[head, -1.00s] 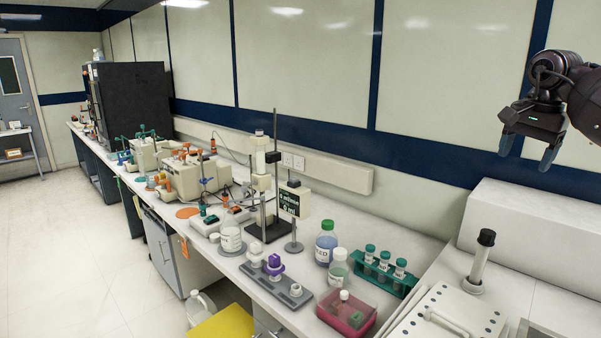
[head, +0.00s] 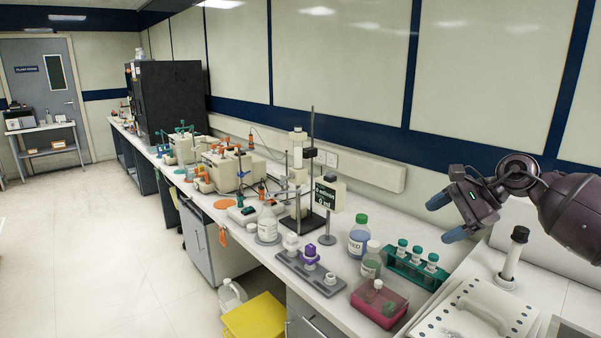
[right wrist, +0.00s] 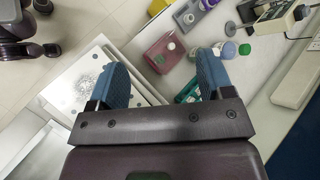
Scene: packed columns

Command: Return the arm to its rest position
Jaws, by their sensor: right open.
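My right gripper (head: 440,218) is in the head view at the right, raised above the bench near the back wall. Its blue fingers are apart and nothing is between them. In the right wrist view the two fingers (right wrist: 165,82) also stand open and empty, with the bench below. A green rack with capped tubes (head: 415,267) stands below and left of the gripper, clear of it. My left gripper is not in the head view.
A pink box (head: 379,304), a blue-liquid bottle (head: 358,240) and a grey rack with purple and white pieces (head: 310,273) stand on the bench. A white perforated lid (head: 480,318) and an upright black-topped post (head: 513,255) are at the right.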

